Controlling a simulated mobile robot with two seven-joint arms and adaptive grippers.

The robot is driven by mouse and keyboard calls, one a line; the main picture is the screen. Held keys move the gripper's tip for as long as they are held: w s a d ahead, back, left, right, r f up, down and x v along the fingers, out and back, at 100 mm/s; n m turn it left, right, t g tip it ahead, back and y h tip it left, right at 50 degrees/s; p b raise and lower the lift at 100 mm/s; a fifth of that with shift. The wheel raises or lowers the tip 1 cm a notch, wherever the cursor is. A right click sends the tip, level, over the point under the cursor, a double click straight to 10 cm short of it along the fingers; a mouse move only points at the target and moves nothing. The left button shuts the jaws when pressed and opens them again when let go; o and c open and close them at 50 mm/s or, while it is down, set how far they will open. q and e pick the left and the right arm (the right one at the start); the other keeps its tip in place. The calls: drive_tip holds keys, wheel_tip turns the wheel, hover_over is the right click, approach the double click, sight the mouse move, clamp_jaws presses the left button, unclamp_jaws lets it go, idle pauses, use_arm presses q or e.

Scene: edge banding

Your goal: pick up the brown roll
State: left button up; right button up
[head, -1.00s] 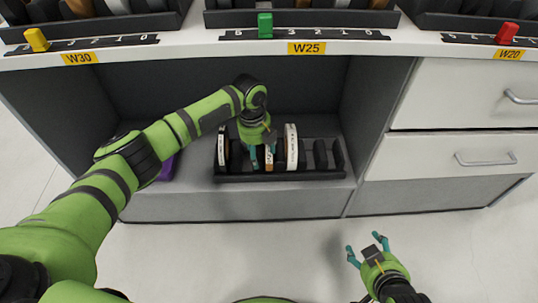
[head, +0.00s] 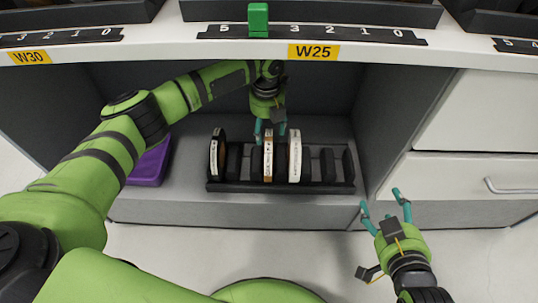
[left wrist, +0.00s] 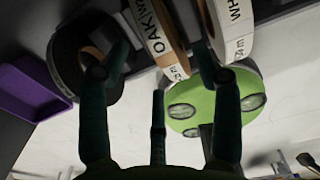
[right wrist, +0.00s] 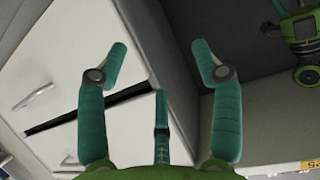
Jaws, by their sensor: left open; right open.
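A brown roll with a white label reading OAK (head: 268,172) stands upright in the black rack (head: 235,187) on the shelf. It also shows in the left wrist view (left wrist: 180,28). My left gripper (head: 270,133) is open just above and behind it in the head view, apparently not holding anything. In the left wrist view the roll lies between the spread fingers (left wrist: 158,80), beyond their tips; contact cannot be told. My right gripper (head: 387,205) is open and empty in front of the cabinet.
A white roll (head: 295,165) stands close right of the brown one. A dark roll with a white and brown edge (head: 215,158) stands at the rack's left end. The rack's right slots look empty. A purple bin (head: 150,165) sits left; white drawers (head: 475,185) stand right.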

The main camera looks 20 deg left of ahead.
sight(267, 139)
use_arm(q)
drive_tip(key=f, duration=0.1)
drive_tip(key=f+b, duration=0.1)
drive_tip(key=f, duration=0.2)
drive_tip(key=shift+s+f+b, duration=0.35)
drive_tip(key=shift+s, duration=0.05)
use_arm(e)
drive_tip(key=a+r+t+y, duration=0.1)
drive_tip(key=r+t, duration=0.2)
drive_tip(key=r, duration=0.2)
drive_tip(key=w+a+r+n+t+y, duration=0.1)
drive_tip(key=a+r+t+y, duration=0.1)
drive_tip(key=r, duration=0.3)
drive_tip(key=shift+w+a+r+t, duration=0.25)
drive_tip(key=shift+a+r+t, duration=0.1)
drive_tip(key=shift+t, duration=0.15)
use_arm(q)
drive_tip(key=shift+c, duration=0.4)
clamp_jaws()
